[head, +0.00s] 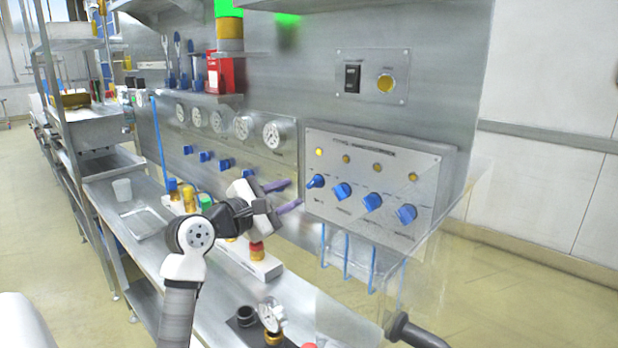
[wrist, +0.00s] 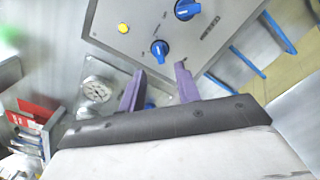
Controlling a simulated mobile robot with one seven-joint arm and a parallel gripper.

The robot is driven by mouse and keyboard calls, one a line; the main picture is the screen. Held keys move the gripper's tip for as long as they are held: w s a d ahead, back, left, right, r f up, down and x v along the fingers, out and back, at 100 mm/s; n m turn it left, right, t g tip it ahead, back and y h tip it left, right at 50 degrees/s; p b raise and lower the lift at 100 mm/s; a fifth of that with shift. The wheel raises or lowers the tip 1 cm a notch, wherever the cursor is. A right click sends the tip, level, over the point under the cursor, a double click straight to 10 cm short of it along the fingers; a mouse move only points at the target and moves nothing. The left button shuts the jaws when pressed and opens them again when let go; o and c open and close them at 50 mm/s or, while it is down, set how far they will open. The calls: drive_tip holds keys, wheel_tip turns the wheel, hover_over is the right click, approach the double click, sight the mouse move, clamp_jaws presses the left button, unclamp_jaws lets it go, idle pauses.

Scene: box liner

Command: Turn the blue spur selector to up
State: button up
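A grey panel box (head: 360,230) carries a row of blue selector knobs under yellow lamps. Which knob is the spur selector cannot be read from the small labels. The leftmost knob (head: 316,181) is nearest my gripper (head: 295,195), and its grip looks tilted rather than upright. My gripper's purple fingers are spread, empty and point at this knob from the left. In the wrist view, the knob (wrist: 160,49) sits just beyond and between the open fingertips (wrist: 160,70), with a visible gap. The other knobs (head: 341,191), (head: 373,201), (head: 407,214) are farther right.
Gauges (head: 243,127) with smaller blue knobs (head: 224,165) fill the wall panel at left. A bench (head: 180,265) below holds valves and fittings. Blue rods (head: 346,255) hang under the panel box. A switch plate (head: 372,78) sits above it.

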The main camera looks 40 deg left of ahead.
sight(310, 185)
drive_tip(key=w, duration=0.2)
drive_tip(key=w+p, duration=0.1)
drive_tip(key=w, duration=0.1)
drive_tip(key=w+p, duration=0.1)
drive_tip(key=w, duration=0.1)
drive_tip(key=shift+w+d, duration=0.3)
drive_tip(key=shift+w, duration=0.05)
drive_tip(key=c, duration=0.7)
